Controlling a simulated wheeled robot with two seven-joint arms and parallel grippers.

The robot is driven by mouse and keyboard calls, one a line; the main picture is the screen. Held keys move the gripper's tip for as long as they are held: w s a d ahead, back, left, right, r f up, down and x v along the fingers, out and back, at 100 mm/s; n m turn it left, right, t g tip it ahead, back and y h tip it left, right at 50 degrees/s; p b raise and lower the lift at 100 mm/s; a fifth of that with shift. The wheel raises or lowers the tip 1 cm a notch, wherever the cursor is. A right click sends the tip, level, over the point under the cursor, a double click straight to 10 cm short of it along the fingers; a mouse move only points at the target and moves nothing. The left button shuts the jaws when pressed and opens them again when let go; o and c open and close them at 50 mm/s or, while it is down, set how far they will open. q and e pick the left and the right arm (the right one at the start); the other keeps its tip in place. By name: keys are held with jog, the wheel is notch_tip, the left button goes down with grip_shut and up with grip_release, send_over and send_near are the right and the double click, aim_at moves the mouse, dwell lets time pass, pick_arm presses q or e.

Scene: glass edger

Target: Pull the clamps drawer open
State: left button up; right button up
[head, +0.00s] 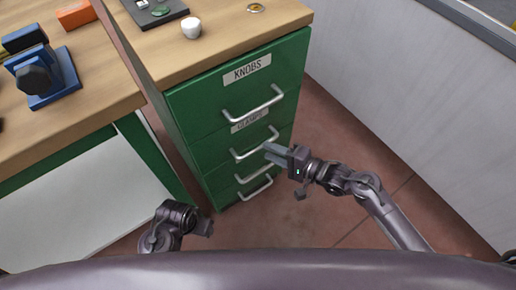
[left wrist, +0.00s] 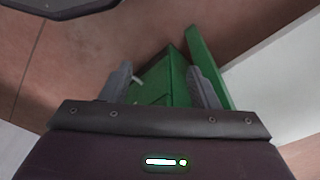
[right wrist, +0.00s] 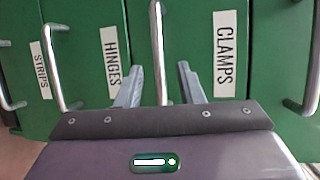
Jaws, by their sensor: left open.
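The clamps drawer is a green front with a white CLAMPS label (right wrist: 224,54) and a silver bar handle (right wrist: 157,45). In the head view the label is partly covered by the KNOBS handle, and the clamps handle (head: 254,145) shows just left of my right gripper (head: 270,154). The drawer looks shut. In the right wrist view my right gripper (right wrist: 160,85) is open, with the bar running between its two fingers; contact cannot be told. My left gripper (head: 205,228) is low at the left of the cabinet; its open fingers (left wrist: 161,82) are empty.
The KNOBS drawer (head: 200,105) is above; the HINGES (right wrist: 111,55) and STRIPS (right wrist: 40,70) drawers are below, all shut. A workbench (head: 95,95) is at the left, a pale wall (head: 400,90) at the right. The floor before the drawers is clear.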

aim_at(261, 148)
jog(key=x, duration=0.5)
jog(key=shift+b, duration=0.4)
pick_arm(q)
jog(key=r, duration=0.3)
jog(key=shift+s+d+r, duration=0.1)
jog(key=shift+s+r, duration=0.1)
jog(key=shift+r, duration=0.05)
pick_arm(e)
grip_shut()
